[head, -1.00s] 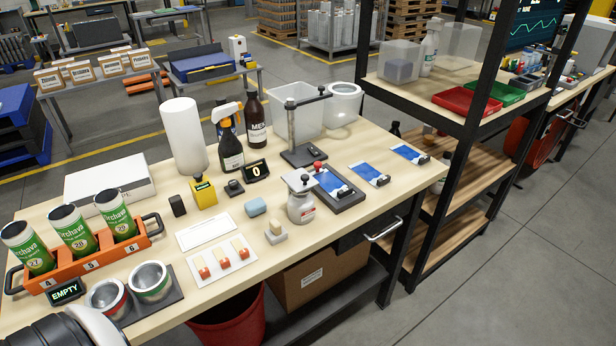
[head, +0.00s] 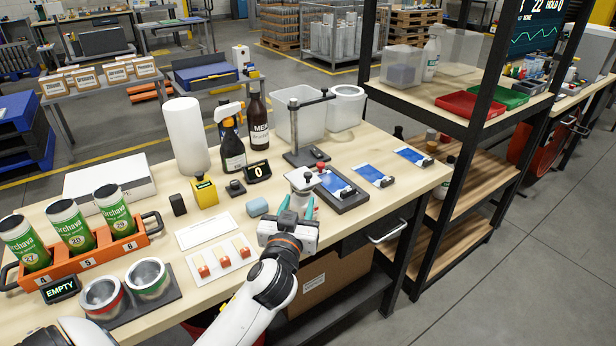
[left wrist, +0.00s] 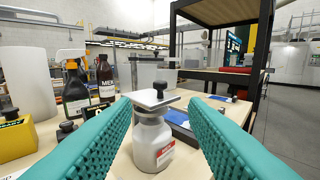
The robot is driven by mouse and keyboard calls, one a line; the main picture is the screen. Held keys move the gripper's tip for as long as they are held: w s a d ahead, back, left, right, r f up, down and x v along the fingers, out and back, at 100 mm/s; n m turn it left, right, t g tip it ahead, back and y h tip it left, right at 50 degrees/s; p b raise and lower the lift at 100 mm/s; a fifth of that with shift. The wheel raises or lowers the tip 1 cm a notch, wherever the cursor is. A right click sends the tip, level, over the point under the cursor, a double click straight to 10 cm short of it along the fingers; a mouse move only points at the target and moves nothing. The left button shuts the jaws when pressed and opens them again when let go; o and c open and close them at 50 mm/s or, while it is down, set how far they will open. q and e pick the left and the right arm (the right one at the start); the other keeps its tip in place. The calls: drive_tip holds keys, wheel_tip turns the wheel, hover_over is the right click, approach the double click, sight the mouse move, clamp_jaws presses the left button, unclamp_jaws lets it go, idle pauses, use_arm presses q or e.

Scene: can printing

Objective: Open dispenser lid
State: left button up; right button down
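The dispenser is a small white bottle with a red-marked label and a flat square metal lid with a dark knob. In the head view its lid (head: 301,181) shows just beyond my left gripper (head: 298,207), which hides most of the body. In the left wrist view the dispenser (left wrist: 153,145) stands upright, its lid (left wrist: 154,98) flat on top and shut. My left gripper is open, its teal fingers spread to either side of the dispenser in that view, with visible gaps and nothing held. My right gripper is not in view.
Right of the dispenser is a dark stand with a blue pad (head: 338,186). A tray of red-ended blocks (head: 221,260) lies to the left. Behind are a black press stand (head: 304,155), a counter display (head: 257,172) and bottles (head: 258,122). A black shelf post (head: 475,110) rises at right.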

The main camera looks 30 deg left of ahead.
sight(307, 179)
use_arm(q)
drive_tip(key=p+x, duration=0.2)
drive_tip(key=x, duration=0.9)
drive_tip(key=shift+w, duration=0.15)
clamp_jaws()
